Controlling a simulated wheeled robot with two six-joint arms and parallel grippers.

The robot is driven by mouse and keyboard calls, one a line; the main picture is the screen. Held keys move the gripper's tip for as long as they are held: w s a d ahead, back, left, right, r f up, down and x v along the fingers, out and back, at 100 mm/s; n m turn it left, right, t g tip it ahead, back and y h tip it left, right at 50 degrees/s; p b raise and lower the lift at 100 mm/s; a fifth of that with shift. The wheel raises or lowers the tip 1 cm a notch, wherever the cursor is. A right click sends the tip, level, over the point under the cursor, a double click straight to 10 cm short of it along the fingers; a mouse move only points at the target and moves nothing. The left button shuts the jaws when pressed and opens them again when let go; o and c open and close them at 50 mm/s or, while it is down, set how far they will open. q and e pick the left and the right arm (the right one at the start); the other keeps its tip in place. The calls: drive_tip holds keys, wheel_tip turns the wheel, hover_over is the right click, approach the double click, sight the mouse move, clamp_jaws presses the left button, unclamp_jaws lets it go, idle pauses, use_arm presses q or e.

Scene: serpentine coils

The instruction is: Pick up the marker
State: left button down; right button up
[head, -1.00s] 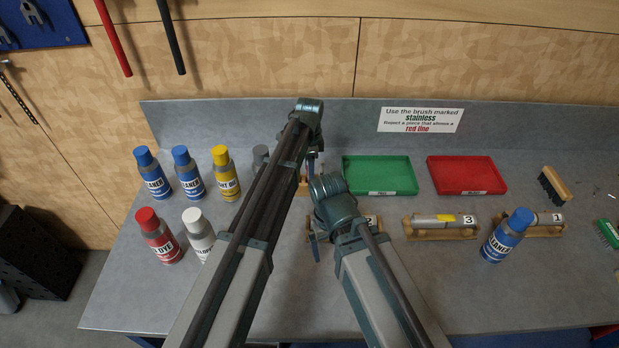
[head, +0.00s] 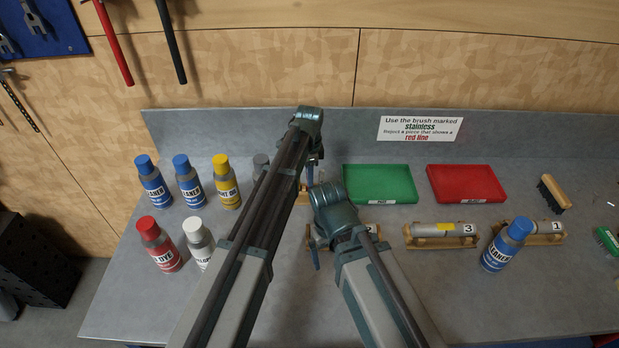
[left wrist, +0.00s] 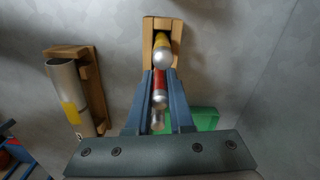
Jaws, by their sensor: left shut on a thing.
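My left gripper (left wrist: 159,92) is shut on a marker (left wrist: 159,80) with a red band and silvery parts, between its two blue fingers in the left wrist view. Another silver, round-ended piece with a yellow band (left wrist: 163,55) sits in a small wooden holder (left wrist: 148,50) just beyond the fingertips. In the head view my left gripper (head: 312,172) is at the back of the bench, left of the green tray; its arm hides most of the holder and the held marker. My right gripper (head: 316,256) is lower, near a wooden cradle, its jaw opening unclear.
A green tray (head: 380,166) and a red tray (head: 465,166) lie at the back. Cylinder 3 (head: 430,230) rests in a wooden cradle, with a blue-capped bottle (head: 508,244) to its right. Several bottles stand left of my arms. The front right bench is clear.

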use_arm(q)
wheel_tip(320, 180, up, 10)
drive_tip(key=p, duration=0.9)
drive_tip(key=shift+f, duration=0.2)
drive_tip(key=shift+f, duration=0.1)
